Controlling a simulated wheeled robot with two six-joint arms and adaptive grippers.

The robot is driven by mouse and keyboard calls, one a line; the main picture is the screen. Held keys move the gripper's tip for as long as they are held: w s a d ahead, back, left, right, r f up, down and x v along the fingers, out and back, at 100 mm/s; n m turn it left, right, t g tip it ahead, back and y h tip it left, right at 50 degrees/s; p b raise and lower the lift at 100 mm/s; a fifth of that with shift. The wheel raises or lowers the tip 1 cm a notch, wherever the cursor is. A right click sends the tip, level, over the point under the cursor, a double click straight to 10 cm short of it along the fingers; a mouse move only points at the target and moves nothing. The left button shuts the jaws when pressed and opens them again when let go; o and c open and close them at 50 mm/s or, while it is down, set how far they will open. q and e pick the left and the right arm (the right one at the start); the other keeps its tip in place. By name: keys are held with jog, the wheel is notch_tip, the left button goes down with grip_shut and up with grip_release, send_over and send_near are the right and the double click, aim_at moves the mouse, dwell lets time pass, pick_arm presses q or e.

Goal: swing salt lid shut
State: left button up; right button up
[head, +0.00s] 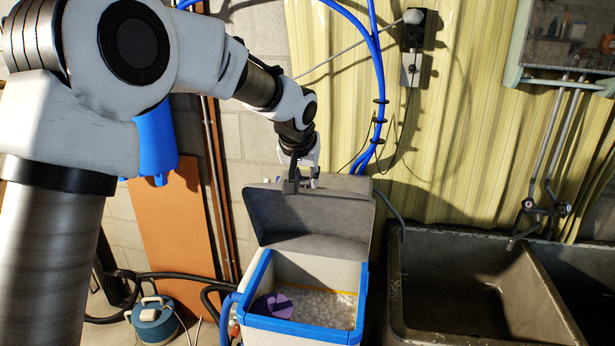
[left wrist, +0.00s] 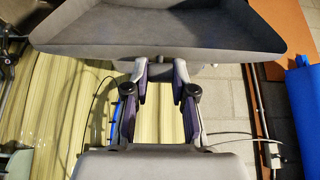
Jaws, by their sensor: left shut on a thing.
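The grey salt lid (head: 308,222) stands raised and tilted at the back of the white softener cabinet (head: 262,335). The cabinet's blue-rimmed opening (head: 300,328) is uncovered, with white salt (head: 318,305) inside. My left gripper (head: 299,184) is at the lid's upper edge, shut on the lid. In the left wrist view the lid (left wrist: 160,30) fills the top, and the tips of my left gripper (left wrist: 162,68) meet its edge. The exact grip is partly hidden. My right gripper is not in view.
A purple scoop-like thing (head: 274,306) lies in the salt. A dark stone sink (head: 470,300) stands close on the right. Blue hoses (head: 380,100) hang on the wall behind. A blue pump-like canister (head: 152,322) is on the floor at left.

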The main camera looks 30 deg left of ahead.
aim_at(302, 192)
pick_arm(q)
jog(key=s+f+b, duration=0.2)
jog(key=shift+s+d, duration=0.3)
jog(key=shift+s, duration=0.15)
jog(key=shift+r, duration=0.1)
